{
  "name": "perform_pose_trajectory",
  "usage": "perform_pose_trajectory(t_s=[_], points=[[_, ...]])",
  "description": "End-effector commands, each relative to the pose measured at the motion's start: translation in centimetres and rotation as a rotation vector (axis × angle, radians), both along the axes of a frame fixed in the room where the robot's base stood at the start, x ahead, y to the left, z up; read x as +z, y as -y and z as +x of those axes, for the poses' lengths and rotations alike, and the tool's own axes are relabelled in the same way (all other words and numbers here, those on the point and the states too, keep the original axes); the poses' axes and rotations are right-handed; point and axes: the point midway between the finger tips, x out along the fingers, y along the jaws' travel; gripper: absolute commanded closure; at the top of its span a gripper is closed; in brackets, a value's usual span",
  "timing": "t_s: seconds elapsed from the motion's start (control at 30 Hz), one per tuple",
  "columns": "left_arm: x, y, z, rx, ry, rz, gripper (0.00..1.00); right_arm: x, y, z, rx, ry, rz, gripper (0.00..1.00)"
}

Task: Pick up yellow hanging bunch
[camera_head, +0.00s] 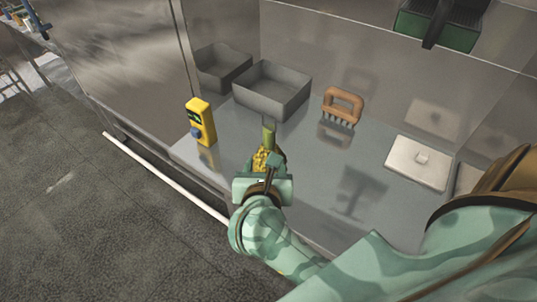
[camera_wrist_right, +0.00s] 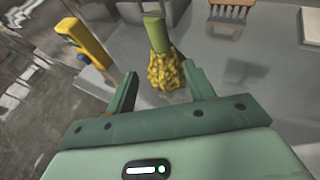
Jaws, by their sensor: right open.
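The yellow bunch (camera_wrist_right: 166,72) is a bumpy yellow cluster below a thick green stem (camera_wrist_right: 156,35). In the head view the bunch (camera_head: 260,158) is above the front part of the grey work surface, partly hidden by my right gripper. My right gripper (camera_wrist_right: 159,80) is open, its two fingers apart on either side of the bunch's lower part in the wrist view. I cannot tell whether a finger touches it. In the head view my right gripper (camera_head: 261,166) is just in front of the bunch. My left gripper is not in view.
A yellow box with a blue button (camera_head: 201,122) stands left of the bunch. Grey open bins (camera_head: 272,92) stand behind it. A brown-handled brush-like tool (camera_head: 342,106) and a flat metal lid (camera_head: 420,162) are to the right. A white rail (camera_head: 165,178) runs along the front left.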

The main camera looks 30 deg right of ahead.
Motion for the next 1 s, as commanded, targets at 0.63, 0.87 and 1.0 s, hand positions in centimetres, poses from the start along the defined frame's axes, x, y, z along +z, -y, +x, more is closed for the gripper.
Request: perform_pose_trajectory(t_s=[0.63, 0.87, 1.0], points=[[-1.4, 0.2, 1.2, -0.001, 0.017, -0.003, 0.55, -4.2, 6.2, 8.0, 0.001, 0.000, -0.010, 0.47], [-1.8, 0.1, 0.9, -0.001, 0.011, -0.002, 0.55, -5.2, 7.5, 9.8, 0.001, -0.001, -0.007, 0.47], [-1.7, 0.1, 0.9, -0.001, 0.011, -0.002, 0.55, -5.2, 7.6, 9.8, 0.001, -0.001, -0.007, 0.47]])
